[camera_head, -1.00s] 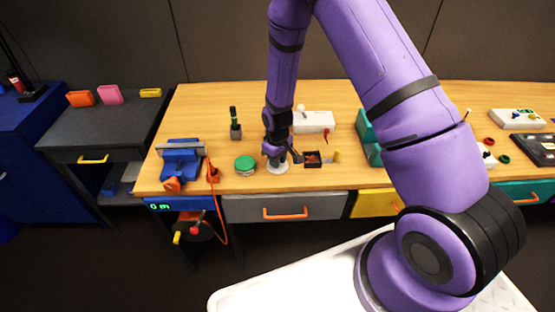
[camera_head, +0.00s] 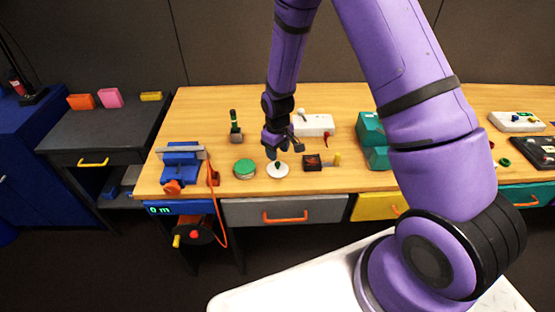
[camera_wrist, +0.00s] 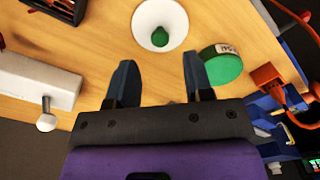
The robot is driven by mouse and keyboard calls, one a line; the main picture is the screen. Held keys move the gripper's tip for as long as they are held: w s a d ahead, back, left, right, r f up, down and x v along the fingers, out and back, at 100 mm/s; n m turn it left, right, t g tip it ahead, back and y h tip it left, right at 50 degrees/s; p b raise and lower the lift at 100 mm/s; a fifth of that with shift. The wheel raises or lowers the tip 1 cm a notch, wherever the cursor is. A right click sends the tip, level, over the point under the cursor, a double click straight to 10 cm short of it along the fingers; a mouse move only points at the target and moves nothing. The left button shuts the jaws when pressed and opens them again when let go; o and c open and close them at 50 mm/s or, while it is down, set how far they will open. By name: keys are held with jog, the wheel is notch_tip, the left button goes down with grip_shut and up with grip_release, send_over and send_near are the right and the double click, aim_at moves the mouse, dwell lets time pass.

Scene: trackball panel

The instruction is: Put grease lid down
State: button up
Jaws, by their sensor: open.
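The grease lid, seen as a white round piece with a green knob (camera_head: 278,170), lies on the wooden table near its front edge. It also shows at the top of the wrist view (camera_wrist: 150,12). My gripper (camera_head: 277,152) is just above and behind it, apart from it. In the wrist view my two dark fingers (camera_wrist: 159,62) are spread with nothing between them. A round green-topped tin (camera_head: 245,168) stands just left of the lid, with a small label on it in the wrist view (camera_wrist: 222,66).
A dark box with a yellow handle (camera_head: 313,163) is right of the lid. A blue vise (camera_head: 182,165) is at the left. Teal boxes (camera_head: 371,130) are further right.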

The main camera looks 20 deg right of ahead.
jog(key=shift+r, duration=3.2)
notch_tip(320, 180, up, 14)
jog(key=f+m+t, duration=0.1)
send_over(278, 163)
jog(key=s+d, duration=0.2)
jog(key=s, duration=0.1)
jog(key=s+d+r+m+t, duration=0.1)
jog(key=s+r, duration=0.2)
jog(key=r, duration=0.3)
jog(key=s+d+r+t, duration=0.1)
jog(key=s+r, duration=0.2)
jog(key=r, duration=0.2)
jog(key=s+d+r+m+t, duration=0.1)
jog(key=s+r, duration=0.5)
jog(key=s, duration=0.4)
jog(key=s+d+r+m+t, duration=0.1)
jog(key=s+r, duration=0.4)
jog(key=s, duration=0.5)
jog(key=shift+s+d+r+m, duration=0.15)
jog(key=shift+d+r+m, duration=0.2)
jog(key=shift+m, duration=0.35)
